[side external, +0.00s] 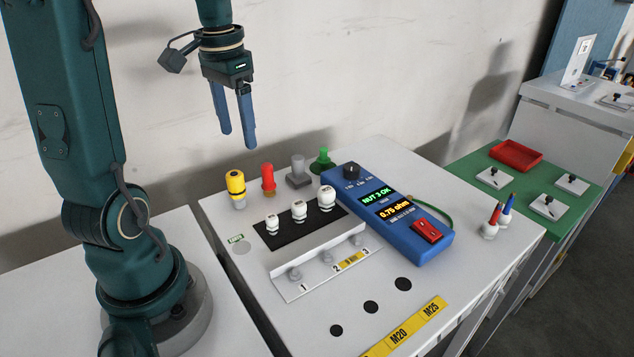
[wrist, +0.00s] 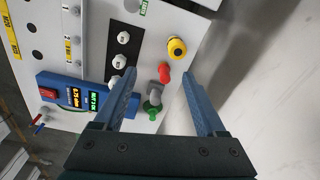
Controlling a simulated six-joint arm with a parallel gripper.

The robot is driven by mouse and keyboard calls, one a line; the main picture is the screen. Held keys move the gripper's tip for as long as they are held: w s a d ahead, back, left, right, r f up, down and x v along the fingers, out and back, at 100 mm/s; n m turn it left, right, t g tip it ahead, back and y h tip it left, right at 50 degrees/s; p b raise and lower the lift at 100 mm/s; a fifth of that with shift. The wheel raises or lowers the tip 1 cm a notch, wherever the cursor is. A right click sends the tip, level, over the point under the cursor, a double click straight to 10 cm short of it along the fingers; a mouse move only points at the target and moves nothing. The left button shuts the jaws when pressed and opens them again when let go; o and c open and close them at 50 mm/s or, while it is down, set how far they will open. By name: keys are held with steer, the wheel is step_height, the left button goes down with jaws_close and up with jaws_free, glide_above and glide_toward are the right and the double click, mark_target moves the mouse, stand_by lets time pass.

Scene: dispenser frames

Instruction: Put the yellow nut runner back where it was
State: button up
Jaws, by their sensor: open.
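The yellow nut runner (side external: 236,186) stands upright at the back left of the white bench, at the left end of a row of coloured tools. It also shows in the wrist view (wrist: 176,47), upper right of centre. Its lower part looks grey; whether it sits in a holder I cannot tell. My gripper (side external: 237,138) is open and empty, pointing down above the back of the bench, apart from the nut runner. In the wrist view my open fingers (wrist: 159,74) show with the red tool (wrist: 164,72) between them.
Red (side external: 268,179), grey (side external: 299,170) and green (side external: 323,160) tools stand beside the nut runner. White caps stand on a black strip (side external: 319,226) in front. A blue meter (side external: 385,215) reads "NUT 3 OK" and "0.75 ohm". A wall rises behind. A pale disc (side external: 241,248) lies near the left edge.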

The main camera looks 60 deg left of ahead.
steer(key=s+d+m+t, duration=0.1)
steer(key=s+d+t, duration=0.1)
steer(key=d, duration=0.6)
steer(key=s+d+m+t, duration=0.1)
steer(key=s+d+t, duration=0.2)
steer(key=d, duration=0.6)
steer(key=shift+d+f+m+h, duration=0.2)
steer(key=shift+f+m+h, duration=0.1)
steer(key=shift+f, duration=0.15)
